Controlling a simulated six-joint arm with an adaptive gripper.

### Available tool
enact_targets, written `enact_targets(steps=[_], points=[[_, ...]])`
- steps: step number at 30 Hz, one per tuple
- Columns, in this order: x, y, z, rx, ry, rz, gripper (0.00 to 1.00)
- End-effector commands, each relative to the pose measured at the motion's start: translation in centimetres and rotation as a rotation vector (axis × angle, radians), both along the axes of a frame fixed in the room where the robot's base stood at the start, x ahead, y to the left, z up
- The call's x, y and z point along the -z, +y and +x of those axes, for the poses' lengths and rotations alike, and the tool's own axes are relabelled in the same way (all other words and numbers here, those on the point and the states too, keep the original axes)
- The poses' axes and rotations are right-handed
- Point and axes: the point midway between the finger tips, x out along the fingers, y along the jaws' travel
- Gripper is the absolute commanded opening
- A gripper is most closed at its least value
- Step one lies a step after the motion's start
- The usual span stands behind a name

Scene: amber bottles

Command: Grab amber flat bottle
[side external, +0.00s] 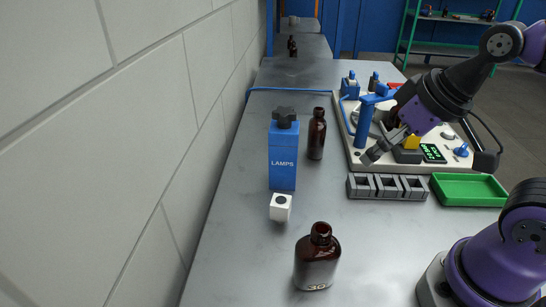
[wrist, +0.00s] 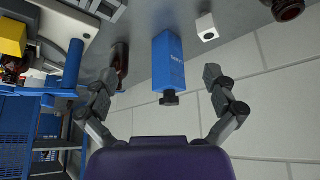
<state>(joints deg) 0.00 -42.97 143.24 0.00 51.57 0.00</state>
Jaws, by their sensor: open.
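A wide, flat-shouldered amber bottle (side external: 317,265) stands upright at the front of the table, with "30" on its face. In the wrist view an amber bottle (wrist: 288,8) is cut off at the top right edge, apparently this one. A slimmer amber bottle (side external: 317,138) stands farther back, beside the blue box; it shows in the wrist view (wrist: 120,62), partly behind a finger. My gripper (side external: 380,150) is over the front edge of the equipment board, well behind and right of the flat bottle. In the wrist view its fingers (wrist: 160,78) are spread, with nothing held.
A blue LAMPS box (side external: 282,160) with a black knob and a white cube (side external: 280,207) stand left of centre. A grey slotted block (side external: 387,187) and a green tray (side external: 468,190) lie right. The equipment board (side external: 350,135) is behind them. A wall borders the left.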

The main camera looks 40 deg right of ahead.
Motion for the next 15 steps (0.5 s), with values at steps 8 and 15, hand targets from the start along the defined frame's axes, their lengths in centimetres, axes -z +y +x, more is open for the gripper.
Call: enact_targets(steps=[8, 15], points=[[-0.1, 0.9, 0.3, -0.157, 0.034, -0.058, 1.0], [-0.4, 6.4, 1.1, -1.097, 0.171, -0.356, 1.0]])
